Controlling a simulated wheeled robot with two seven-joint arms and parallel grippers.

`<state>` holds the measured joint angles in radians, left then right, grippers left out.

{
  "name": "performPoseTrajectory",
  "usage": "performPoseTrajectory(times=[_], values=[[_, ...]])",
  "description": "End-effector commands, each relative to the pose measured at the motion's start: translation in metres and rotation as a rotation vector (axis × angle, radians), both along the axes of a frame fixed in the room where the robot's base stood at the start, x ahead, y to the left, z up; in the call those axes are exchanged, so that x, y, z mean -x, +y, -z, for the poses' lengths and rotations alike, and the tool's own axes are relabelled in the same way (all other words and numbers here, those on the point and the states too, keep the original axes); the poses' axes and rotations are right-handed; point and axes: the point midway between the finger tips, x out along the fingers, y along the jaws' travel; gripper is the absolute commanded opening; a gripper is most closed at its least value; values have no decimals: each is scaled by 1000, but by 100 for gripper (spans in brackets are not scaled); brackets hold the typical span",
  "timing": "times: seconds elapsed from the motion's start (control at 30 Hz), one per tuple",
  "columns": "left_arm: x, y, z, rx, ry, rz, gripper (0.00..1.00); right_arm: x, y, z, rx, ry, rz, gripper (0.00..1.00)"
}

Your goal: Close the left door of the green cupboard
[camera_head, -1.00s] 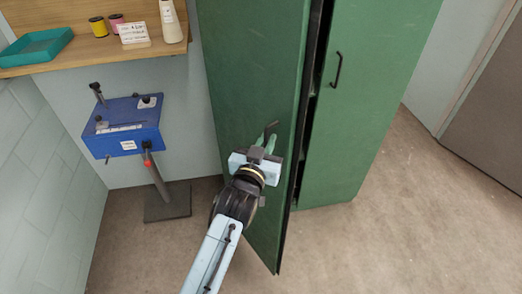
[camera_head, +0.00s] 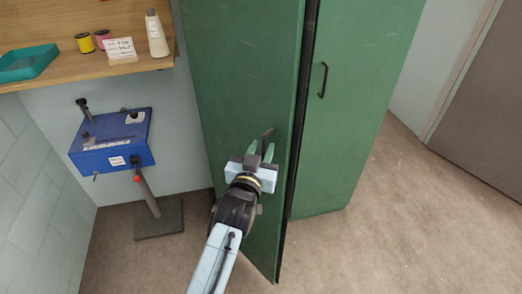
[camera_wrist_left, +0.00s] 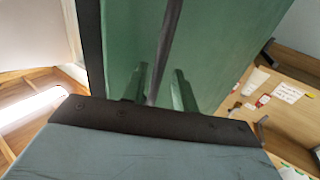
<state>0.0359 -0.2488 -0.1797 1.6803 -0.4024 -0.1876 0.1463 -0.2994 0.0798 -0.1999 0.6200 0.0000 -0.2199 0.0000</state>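The green cupboard's left door (camera_head: 231,67) stands ajar, its free edge forward of the closed right door (camera_head: 355,115). A dark strip shows between them. My left gripper (camera_head: 262,153) is at the left door's dark handle (camera_head: 268,133), low on its front. In the left wrist view the handle (camera_wrist_left: 166,45) runs between the two green fingertips (camera_wrist_left: 160,88), with a visible gap on its right side, so the fingers are open around it. Part of the handle is hidden by the gripper. My right gripper is not in view.
A blue box on a stand (camera_head: 112,140) is left of the cupboard. A wooden shelf (camera_head: 100,72) above it holds a teal tray (camera_head: 28,62), spools, a card and a white cone. The floor (camera_head: 400,230) right of the cupboard is clear.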

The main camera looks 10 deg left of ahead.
Motion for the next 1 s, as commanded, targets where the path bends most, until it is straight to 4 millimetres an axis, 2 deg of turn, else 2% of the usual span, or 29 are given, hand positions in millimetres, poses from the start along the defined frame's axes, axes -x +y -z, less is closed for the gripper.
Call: performPoseTrajectory(times=[0.13,0.23,0.7,0.83,1.0], values=[[4,0,1,1,1,0,28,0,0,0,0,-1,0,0],[15,2,1,1,2,0,28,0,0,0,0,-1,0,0],[106,13,1,1,3,0,28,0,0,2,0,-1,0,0],[122,14,1,0,1,0,28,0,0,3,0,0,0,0],[132,16,0,0,0,0,28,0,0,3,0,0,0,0]])
